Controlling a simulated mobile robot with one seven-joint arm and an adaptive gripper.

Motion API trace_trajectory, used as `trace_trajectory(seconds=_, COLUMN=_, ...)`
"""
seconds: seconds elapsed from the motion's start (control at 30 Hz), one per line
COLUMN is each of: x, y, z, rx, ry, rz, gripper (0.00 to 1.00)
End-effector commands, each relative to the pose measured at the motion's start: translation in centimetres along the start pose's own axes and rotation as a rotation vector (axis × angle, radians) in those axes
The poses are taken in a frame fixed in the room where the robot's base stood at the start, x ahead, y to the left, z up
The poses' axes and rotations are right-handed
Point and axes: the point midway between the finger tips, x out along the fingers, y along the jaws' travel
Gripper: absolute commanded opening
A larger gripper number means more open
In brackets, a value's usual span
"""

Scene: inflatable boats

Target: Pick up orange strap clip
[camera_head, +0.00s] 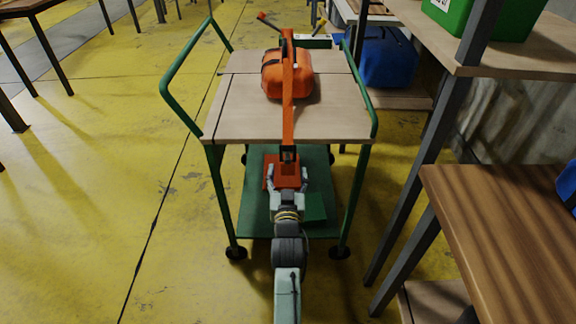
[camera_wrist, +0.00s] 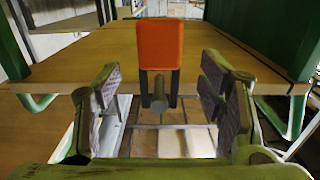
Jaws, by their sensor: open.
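The orange strap clip (camera_wrist: 159,45) shows in the wrist view as an orange piece with two dark prongs and a grey rod below. It stands out at the edge of the trolley top. In the head view the orange strap (camera_head: 288,110) runs over the trolley top from an orange bag (camera_head: 273,76), and its dark end is at the front edge. My gripper (camera_head: 288,188) is open in front of that edge. In the wrist view its two pads (camera_wrist: 158,105) are on either side of the prongs, with gaps on both sides. I cannot tell the remaining depth.
The wooden trolley top (camera_head: 235,105) has green side handles (camera_head: 178,103). A green lower shelf (camera_head: 255,215) lies beneath. A red-orange item (camera_head: 284,172) shows just beyond my gripper. Wooden shelving (camera_head: 510,225) stands close at the right.

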Motion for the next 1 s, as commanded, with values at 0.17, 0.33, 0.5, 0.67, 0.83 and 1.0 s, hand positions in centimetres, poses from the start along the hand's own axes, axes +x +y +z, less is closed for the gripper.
trace_trajectory(seconds=0.17, x=2.7, y=0.1, z=-0.5, rx=0.000, ry=0.002, rz=0.000, gripper=0.63)
trace_trajectory(seconds=0.33, x=4.6, y=0.1, z=-0.2, rx=0.000, ry=0.001, rz=0.000, gripper=0.63)
trace_trajectory(seconds=0.5, x=4.9, y=0.0, z=-0.1, rx=0.000, ry=0.001, rz=0.000, gripper=0.63)
trace_trajectory(seconds=0.67, x=4.9, y=0.0, z=-0.1, rx=0.000, ry=0.001, rz=-0.001, gripper=0.59)
trace_trajectory(seconds=0.83, x=4.9, y=0.0, z=-0.1, rx=0.000, ry=0.001, rz=-0.001, gripper=0.48)
trace_trajectory(seconds=1.0, x=4.9, y=0.0, z=-0.1, rx=0.000, ry=0.001, rz=-0.001, gripper=0.37)
